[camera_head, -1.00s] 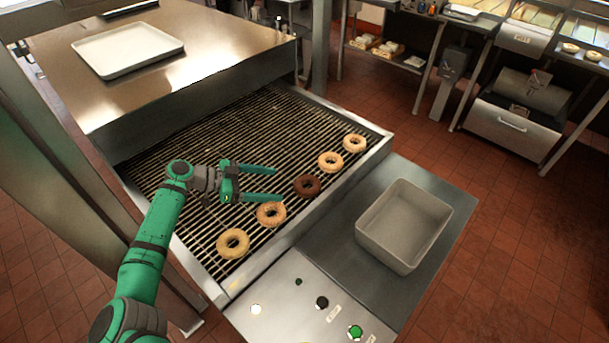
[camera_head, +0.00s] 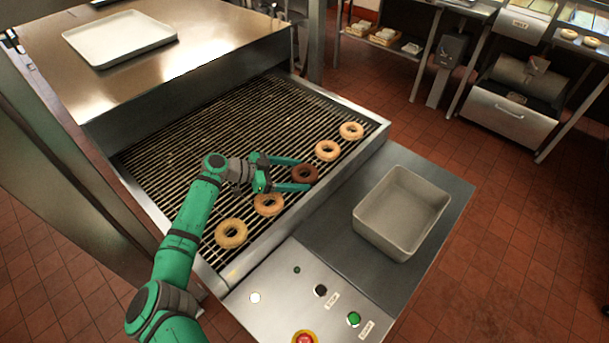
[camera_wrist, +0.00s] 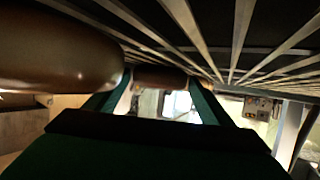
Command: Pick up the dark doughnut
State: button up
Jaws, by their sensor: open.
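The dark doughnut (camera_head: 305,174) lies on the wire conveyor in the row of doughnuts, third from the front. My gripper (camera_head: 303,175) is open, with its two green fingers reaching to either side of the dark doughnut. In the wrist view the dark doughnut (camera_wrist: 160,78) shows between the open fingers (camera_wrist: 158,100), beyond the green palm. Whether the fingers touch it cannot be told.
A tan doughnut (camera_head: 268,204) lies close in front of my gripper; a large brown curved side fills the wrist view's left. Another pale doughnut (camera_head: 231,233) lies nearer, and two (camera_head: 327,151) (camera_head: 351,131) lie farther. An empty grey bin (camera_head: 401,213) stands right of the conveyor (camera_head: 215,140).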

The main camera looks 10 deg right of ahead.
jog(key=shift+d+f, duration=0.1)
jog(key=shift+d, duration=0.15)
jog(key=c, duration=0.7)
